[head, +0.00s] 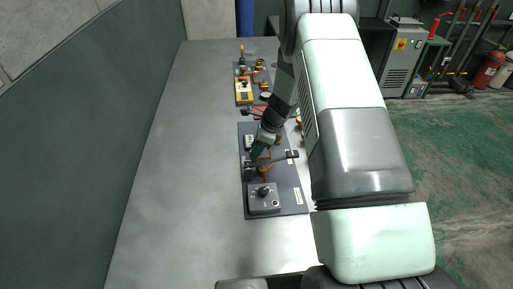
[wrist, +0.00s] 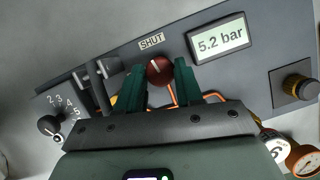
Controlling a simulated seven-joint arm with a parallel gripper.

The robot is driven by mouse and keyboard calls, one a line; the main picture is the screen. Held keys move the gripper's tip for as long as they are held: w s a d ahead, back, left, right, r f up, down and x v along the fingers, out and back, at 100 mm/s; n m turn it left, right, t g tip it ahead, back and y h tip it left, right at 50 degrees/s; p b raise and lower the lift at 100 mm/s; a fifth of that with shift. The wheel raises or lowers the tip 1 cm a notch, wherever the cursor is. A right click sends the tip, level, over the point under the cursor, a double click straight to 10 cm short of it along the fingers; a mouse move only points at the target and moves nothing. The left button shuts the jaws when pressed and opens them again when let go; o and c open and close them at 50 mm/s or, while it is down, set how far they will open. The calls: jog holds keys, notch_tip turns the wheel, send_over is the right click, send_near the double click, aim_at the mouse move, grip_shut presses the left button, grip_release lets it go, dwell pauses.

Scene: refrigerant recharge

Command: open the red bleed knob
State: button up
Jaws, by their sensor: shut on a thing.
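The red bleed knob (wrist: 159,70) is on a grey panel, just below a "SHUT" label (wrist: 151,41) in the wrist view. A pale mark on the knob points up towards that label. My gripper (wrist: 159,78) has its two green fingers on either side of the knob and is shut on it. In the head view my gripper (head: 262,146) is over the middle of the dark panel (head: 288,203), and I cannot make out the knob there. A display (wrist: 221,39) right of the knob reads 5.2 bar.
A numbered black dial (wrist: 49,125) is at the left of the wrist view. A brass-and-black knob (wrist: 298,88) and a round gauge (wrist: 305,160) are at the right. In the head view a yellow device (head: 243,92) stands farther back. The grey bench (head: 185,170) is clear on the left.

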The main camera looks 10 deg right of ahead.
jog(key=n+g, duration=0.1)
jog(key=n, duration=0.3)
jog(key=shift+w+g, duration=0.2)
jog(key=shift+g, duration=0.2)
jog(key=n+g, duration=0.1)
jog(key=n, duration=0.3)
jog(key=shift+w+h, duration=0.1)
jog(key=shift+h, duration=0.2)
jog(key=n, duration=0.2)
jog(key=n+g+h, duration=0.1)
jog(key=n, duration=0.1)
jog(key=shift+w+a+n+g, duration=0.1)
jog(key=shift+n+g, duration=0.2)
jog(key=shift+a+n+g+h, duration=0.1)
jog(key=shift+n+g+h, duration=0.35)
jog(key=shift+n, duration=1.05)
jog(key=o, duration=1)
jog(key=shift+o, duration=0.2)
jog(key=shift+w+r, duration=0.1)
